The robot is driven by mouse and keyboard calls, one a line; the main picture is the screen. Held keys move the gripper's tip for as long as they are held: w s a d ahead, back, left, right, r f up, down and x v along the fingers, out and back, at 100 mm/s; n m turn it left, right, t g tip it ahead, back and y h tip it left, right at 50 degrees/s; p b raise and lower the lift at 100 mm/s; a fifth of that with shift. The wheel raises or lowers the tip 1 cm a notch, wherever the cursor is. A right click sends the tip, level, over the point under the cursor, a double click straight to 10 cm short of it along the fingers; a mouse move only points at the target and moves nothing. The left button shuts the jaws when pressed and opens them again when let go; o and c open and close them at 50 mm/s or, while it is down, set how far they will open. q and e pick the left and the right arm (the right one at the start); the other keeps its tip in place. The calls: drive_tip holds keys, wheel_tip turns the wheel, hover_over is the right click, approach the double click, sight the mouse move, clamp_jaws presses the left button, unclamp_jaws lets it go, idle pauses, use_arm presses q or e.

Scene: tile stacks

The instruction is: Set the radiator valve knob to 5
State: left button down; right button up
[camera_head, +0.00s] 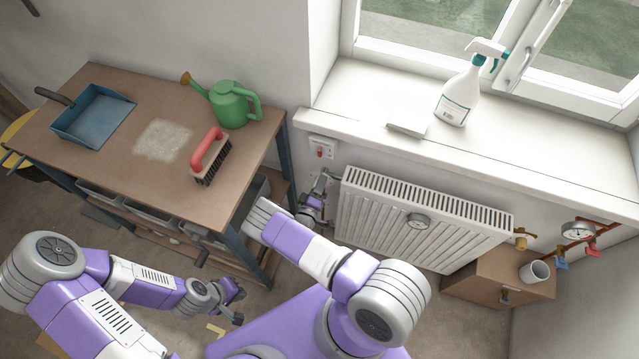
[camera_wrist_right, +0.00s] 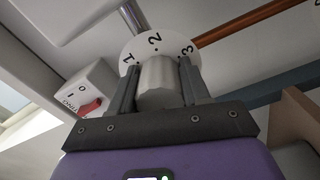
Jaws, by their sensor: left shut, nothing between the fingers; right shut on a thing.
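The radiator valve knob (camera_wrist_right: 157,82) is a grey cylinder in front of a white dial plate (camera_wrist_right: 143,46) in the right wrist view. The numbers 1, 2 and 3 show on the plate, with 2 near the top above the knob; the lower part is hidden. My right gripper (camera_wrist_right: 158,75) is shut on the knob, one finger on each side. In the head view my right gripper (camera_head: 318,203) is at the left end of the white radiator (camera_head: 385,215), and the knob cannot be made out there. My left gripper (camera_head: 237,303) is shut and empty, low beside the workbench.
A wall switch with a red toggle (camera_head: 320,150) is just above my right gripper. The wooden workbench (camera_head: 110,150) holds a dustpan, brush and green watering can (camera_head: 232,104). A spray bottle (camera_head: 458,97) stands on the windowsill. A wooden box (camera_head: 480,290) stands right of the radiator.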

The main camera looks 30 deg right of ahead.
idle(0.4)
drive_tip(key=o, duration=1)
drive_tip(key=shift+d, duration=0.1)
drive_tip(key=shift+o, duration=0.2)
drive_tip(key=p+v, duration=0.1)
drive_tip(key=v, duration=0.6)
drive_tip(key=shift+s+a, duration=0.25)
